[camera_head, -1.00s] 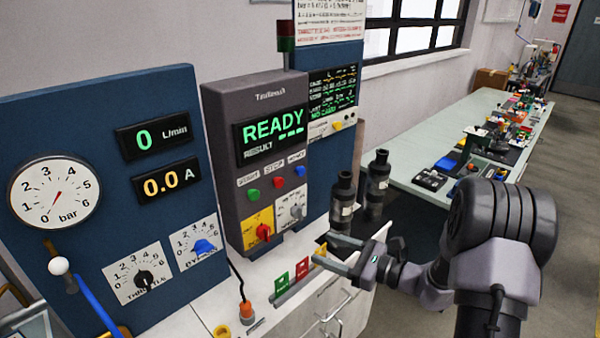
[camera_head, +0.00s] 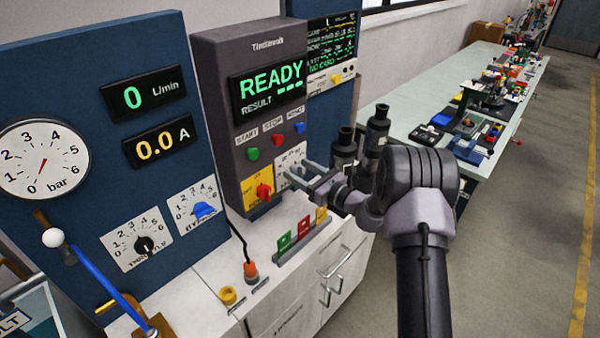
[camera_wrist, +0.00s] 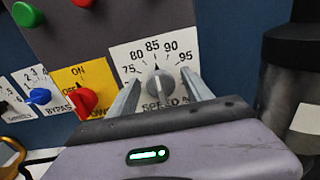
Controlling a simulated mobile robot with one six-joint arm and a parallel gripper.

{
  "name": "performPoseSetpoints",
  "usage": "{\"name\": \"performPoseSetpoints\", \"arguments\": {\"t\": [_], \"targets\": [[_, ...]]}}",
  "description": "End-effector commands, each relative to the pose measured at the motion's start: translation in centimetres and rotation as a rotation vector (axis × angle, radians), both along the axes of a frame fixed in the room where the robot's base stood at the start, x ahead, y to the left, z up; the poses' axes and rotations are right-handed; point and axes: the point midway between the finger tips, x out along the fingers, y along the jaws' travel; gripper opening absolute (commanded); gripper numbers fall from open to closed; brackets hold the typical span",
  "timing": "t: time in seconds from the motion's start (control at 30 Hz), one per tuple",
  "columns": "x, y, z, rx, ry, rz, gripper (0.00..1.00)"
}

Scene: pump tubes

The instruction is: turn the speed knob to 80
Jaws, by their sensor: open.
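The speed knob (camera_wrist: 161,84) is a grey round knob on a white plate marked from 75 to 95. In the wrist view its pointer is near 85. My gripper (camera_wrist: 160,90) is open, with one finger on each side of the knob in that view. I cannot tell whether the fingers touch it. In the head view my gripper (camera_head: 298,178) is in front of the white speed plate (camera_head: 291,157) and hides the knob there. The grey control box (camera_head: 236,120) carrying the plate shows READY on its display.
A red power switch (camera_head: 264,191) on a yellow plate is just left of the speed plate. Green, red and blue buttons (camera_head: 299,127) sit above. Dark bottle-like cylinders (camera_head: 343,150) stand close to the right. Colored cards (camera_head: 304,227) stand in a rack below.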

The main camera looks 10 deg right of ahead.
Motion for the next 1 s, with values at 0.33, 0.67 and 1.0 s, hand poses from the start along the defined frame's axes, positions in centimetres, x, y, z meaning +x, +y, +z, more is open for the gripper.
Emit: {"name": "performPoseSetpoints", "arguments": {"t": [0.33,0.67,1.0], "targets": [[0.22,0.16,0.06,0.0,0.0,0.0,0.51],[0.19,0.14,0.04,-0.001,-0.001,0.001,0.0],[0.17,0.19,-0.28,-0.088,-0.064,0.001,0.0]]}}
